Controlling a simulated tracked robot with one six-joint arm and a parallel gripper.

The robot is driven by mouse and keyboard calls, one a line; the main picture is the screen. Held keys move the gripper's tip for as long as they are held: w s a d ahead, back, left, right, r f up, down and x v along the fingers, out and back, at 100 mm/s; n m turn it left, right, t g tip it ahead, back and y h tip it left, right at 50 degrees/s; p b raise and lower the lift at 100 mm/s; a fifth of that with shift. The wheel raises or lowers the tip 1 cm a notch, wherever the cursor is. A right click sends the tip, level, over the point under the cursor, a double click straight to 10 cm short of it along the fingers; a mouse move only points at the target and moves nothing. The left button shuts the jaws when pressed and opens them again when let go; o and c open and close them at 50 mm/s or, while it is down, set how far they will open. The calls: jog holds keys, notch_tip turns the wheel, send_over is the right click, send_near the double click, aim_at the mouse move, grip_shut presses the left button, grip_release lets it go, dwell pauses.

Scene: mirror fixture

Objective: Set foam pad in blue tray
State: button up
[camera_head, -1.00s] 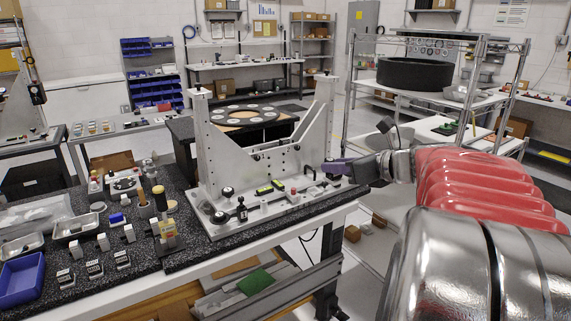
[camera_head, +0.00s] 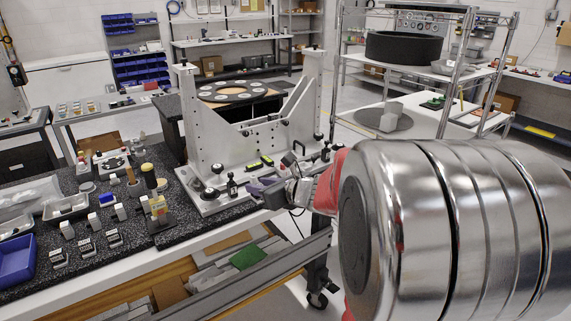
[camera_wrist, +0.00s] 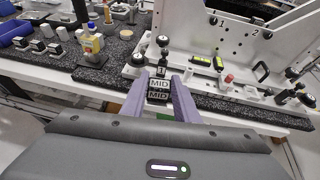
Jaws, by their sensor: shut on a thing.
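My gripper (camera_head: 264,191) has purple fingers and hangs at the front edge of the bench, before the mirror fixture. In the wrist view its fingers (camera_wrist: 159,84) are shut on a small grey and black block marked MID (camera_wrist: 158,93). I cannot tell from its look whether this block is the foam pad. The block is hard to make out in the head view. The blue tray (camera_head: 16,259) sits at the bench's left end, well apart from my gripper. Its corner also shows at the upper left of the wrist view (camera_wrist: 14,31).
The metal fixture (camera_head: 215,150) rises behind my gripper. A metal tray (camera_head: 66,207) lies behind the blue tray. Open floor lies right of the bench.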

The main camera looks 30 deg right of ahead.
jog(key=a+f+n+y, duration=0.1)
jog(key=a+f+y, duration=0.1)
jog(key=a+f, duration=1)
jog(key=a, duration=0.5)
jog(key=shift+s+n, duration=0.2)
jog(key=shift+n, duration=0.2)
jog(key=shift+a, duration=0.15)
